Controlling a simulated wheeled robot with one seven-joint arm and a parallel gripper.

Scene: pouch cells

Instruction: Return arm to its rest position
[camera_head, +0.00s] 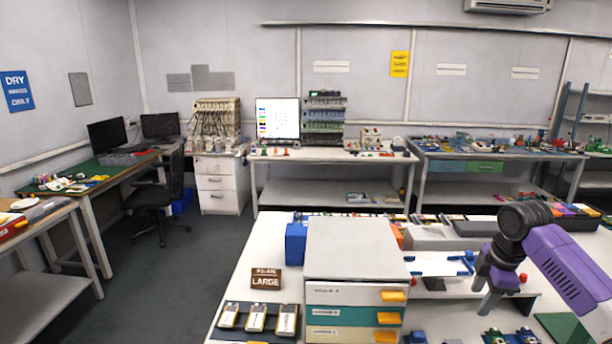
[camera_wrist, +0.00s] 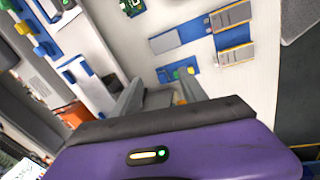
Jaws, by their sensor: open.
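My arm is purple and black and reaches in from the right edge in the head view. My gripper (camera_head: 487,296) points down over the right part of the white workbench (camera_head: 262,245). In the wrist view my gripper (camera_wrist: 160,88) has its two grey fingers apart. Nothing is seen held between them; a grey surface and part of the bench show beyond. The purple wrist housing covers the lower part of that view.
A drawer cabinet (camera_head: 353,249) with orange handles stands left of my gripper. A LARGE sign (camera_head: 266,279) and several pouch cells (camera_head: 256,317) are on its left. Blue fixtures (camera_head: 468,258) lie near my gripper. A wall bench (camera_head: 325,156) stands behind, across open floor.

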